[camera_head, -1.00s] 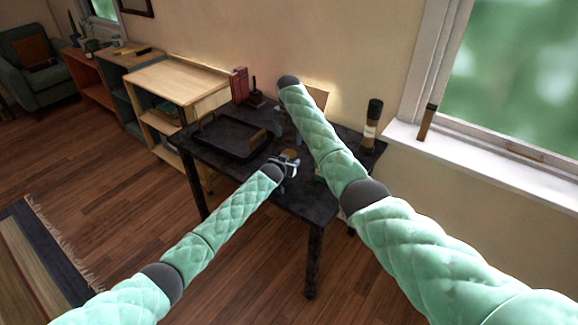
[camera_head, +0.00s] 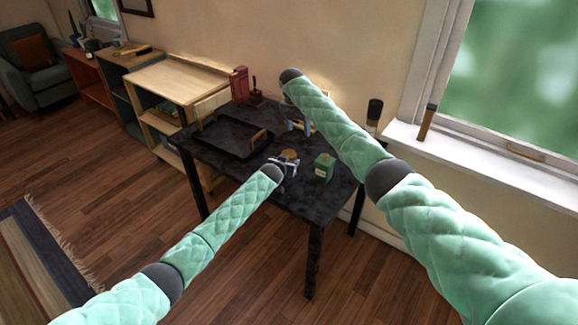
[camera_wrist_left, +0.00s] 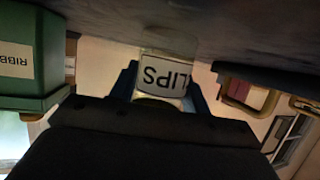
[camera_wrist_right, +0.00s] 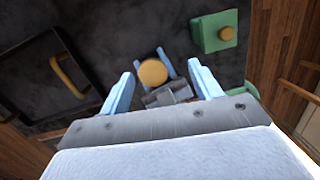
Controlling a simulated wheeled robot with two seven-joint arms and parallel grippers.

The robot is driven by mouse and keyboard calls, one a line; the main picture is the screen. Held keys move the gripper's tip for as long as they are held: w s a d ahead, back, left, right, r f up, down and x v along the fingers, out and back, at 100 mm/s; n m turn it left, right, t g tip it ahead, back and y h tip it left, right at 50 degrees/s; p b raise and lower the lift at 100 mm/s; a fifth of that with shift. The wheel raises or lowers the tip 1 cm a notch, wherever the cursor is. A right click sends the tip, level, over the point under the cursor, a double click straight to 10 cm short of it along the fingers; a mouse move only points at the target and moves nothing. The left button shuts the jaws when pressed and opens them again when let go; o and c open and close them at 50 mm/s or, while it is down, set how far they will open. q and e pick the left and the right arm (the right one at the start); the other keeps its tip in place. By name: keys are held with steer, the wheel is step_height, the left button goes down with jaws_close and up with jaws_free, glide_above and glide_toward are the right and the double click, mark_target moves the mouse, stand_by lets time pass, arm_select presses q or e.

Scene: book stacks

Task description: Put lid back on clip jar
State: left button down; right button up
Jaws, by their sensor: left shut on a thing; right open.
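The clip jar (camera_wrist_left: 163,73), a clear jar with a white label reading "CLIPS", shows upside down in the left wrist view. My left gripper (camera_head: 291,161) is shut around it, one blue finger on each side, at the table. A round wooden lid (camera_wrist_right: 153,72) shows from above between the left fingers in the right wrist view, over the jar's mouth; it also shows in the head view (camera_head: 289,154). I cannot tell if it sits fully flat. My right gripper (camera_head: 298,125) is open and empty beyond the jar, partly hidden by its arm.
A green box (camera_head: 324,167) with a round knob stands right of the jar; its label starts "RIBB". A black tray (camera_head: 222,138) with brass handles lies at left. A dark bottle (camera_head: 375,112) stands at the back right. The dark table's front is clear.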

mark_target(289, 154)
steer(key=a+f+m, duration=0.1)
steer(key=s+a+f+y, duration=0.1)
steer(key=shift+s+a+m+g, duration=0.25)
steer(key=shift+a+m+g, duration=0.05)
steer(key=shift+m, duration=0.1)
steer(key=shift+a+m+y, duration=0.3)
steer(key=shift+a+m, duration=0.1)
steer(key=shift+m, duration=0.8)
steer(key=shift+f, duration=4)
steer(key=c, duration=0.8)
steer(key=o, duration=1.1)
